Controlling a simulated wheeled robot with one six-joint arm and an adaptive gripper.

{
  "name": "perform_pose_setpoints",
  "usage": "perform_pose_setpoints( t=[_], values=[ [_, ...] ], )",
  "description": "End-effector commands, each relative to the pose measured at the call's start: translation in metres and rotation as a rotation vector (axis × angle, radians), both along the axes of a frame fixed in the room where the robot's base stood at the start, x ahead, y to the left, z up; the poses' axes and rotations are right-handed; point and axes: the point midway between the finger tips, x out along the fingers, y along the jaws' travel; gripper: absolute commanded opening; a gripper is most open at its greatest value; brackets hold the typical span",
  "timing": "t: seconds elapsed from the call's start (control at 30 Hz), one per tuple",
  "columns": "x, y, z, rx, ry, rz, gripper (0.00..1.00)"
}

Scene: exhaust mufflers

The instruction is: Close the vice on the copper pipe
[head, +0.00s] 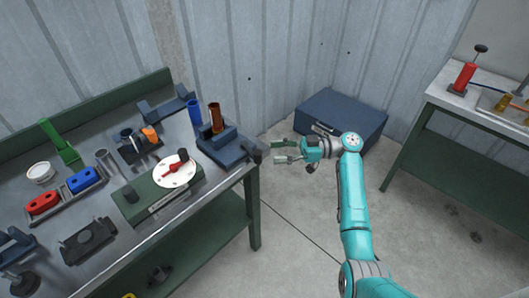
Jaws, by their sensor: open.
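The copper pipe (215,115) stands upright at the blue-grey vice (228,152), on the right end of the workbench. Whether the jaws touch the pipe cannot be told from here. The vice has a dark handle (252,150) on its right side, at the bench edge. My gripper (275,152) is open and empty, just right of the handle, with its fingers pointing left towards it. A small gap shows between fingertips and handle.
The bench (207,203) holds a blue cylinder (194,111), a green unit with a white dial (174,171), and red and blue blocks (84,180). A dark blue chest (345,112) stands on the floor behind my arm. Another table (480,112) is at right. Floor between is clear.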

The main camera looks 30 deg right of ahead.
Motion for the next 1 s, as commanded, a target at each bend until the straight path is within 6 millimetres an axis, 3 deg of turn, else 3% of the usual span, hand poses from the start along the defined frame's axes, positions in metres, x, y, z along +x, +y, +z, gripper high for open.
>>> perform_pose_setpoints(
  t=[0.1,0.33,1.0],
  values=[
    [-0.008,-0.022,0.0,-0.001,-0.001,-0.003,0.56],
    [-0.019,-0.046,0.0,-0.001,0.0,-0.002,0.56],
    [-0.021,-0.05,-0.001,-0.001,0.001,-0.001,0.56]
  ],
)
